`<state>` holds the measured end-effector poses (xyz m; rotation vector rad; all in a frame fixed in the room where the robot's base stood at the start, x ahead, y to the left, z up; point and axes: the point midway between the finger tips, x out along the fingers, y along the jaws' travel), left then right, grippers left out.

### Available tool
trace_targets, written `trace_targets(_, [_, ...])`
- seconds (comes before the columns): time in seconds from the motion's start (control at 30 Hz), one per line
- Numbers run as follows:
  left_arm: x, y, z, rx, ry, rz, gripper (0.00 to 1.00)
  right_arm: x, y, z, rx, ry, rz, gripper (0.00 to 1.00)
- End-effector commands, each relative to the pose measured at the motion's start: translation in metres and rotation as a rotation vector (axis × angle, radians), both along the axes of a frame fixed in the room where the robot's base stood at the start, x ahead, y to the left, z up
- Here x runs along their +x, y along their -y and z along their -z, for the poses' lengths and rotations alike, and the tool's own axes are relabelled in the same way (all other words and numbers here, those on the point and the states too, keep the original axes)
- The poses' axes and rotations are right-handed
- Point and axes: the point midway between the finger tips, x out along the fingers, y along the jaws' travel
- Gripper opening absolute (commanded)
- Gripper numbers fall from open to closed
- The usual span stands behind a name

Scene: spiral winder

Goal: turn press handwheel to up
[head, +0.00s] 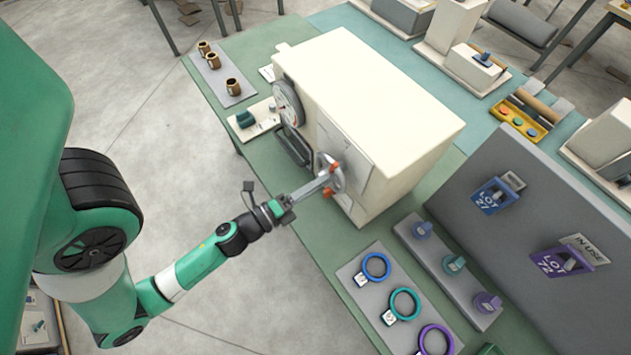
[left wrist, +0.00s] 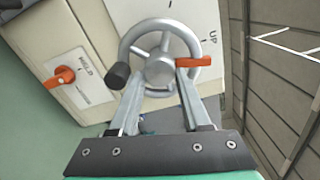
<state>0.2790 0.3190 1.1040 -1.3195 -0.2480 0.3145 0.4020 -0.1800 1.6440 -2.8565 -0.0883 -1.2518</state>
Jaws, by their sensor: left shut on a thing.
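The press handwheel (left wrist: 137,41) is a grey spoked wheel with a round hub and a black knob (left wrist: 117,75) at its left rim. It also shows on the side of the cream machine in the head view (head: 323,160). An orange pointer (left wrist: 193,62) sticks out to the right of the hub, below the "UP" mark (left wrist: 212,36) on the panel. My left gripper (head: 330,182) reaches the wheel from the lower left. In the left wrist view, its two fingers (left wrist: 160,88) are shut on the wheel, one on each side of the hub. My right gripper is not in view.
The cream machine (head: 385,100) stands on a green table. An orange lever (left wrist: 62,76) sits left of the wheel on a labelled plate. Coloured rings (head: 402,304) lie on a grey tray near the front.

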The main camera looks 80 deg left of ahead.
Motion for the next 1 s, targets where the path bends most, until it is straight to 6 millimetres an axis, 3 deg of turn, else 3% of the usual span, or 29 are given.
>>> trace_targets(0.4, [0.0002, 0.0, -0.0021, -0.204, 0.08, 0.0, 0.0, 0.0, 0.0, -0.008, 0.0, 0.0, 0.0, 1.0])
trace_targets(0.97, [0.0001, 0.0001, -0.0018, -0.236, 0.093, 0.0, 0.0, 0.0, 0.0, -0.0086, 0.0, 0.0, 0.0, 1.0])
trace_targets(1.0, [0.0001, 0.0001, -0.0018, -0.236, 0.093, 0.0, 0.51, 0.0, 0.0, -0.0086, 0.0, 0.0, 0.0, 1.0])
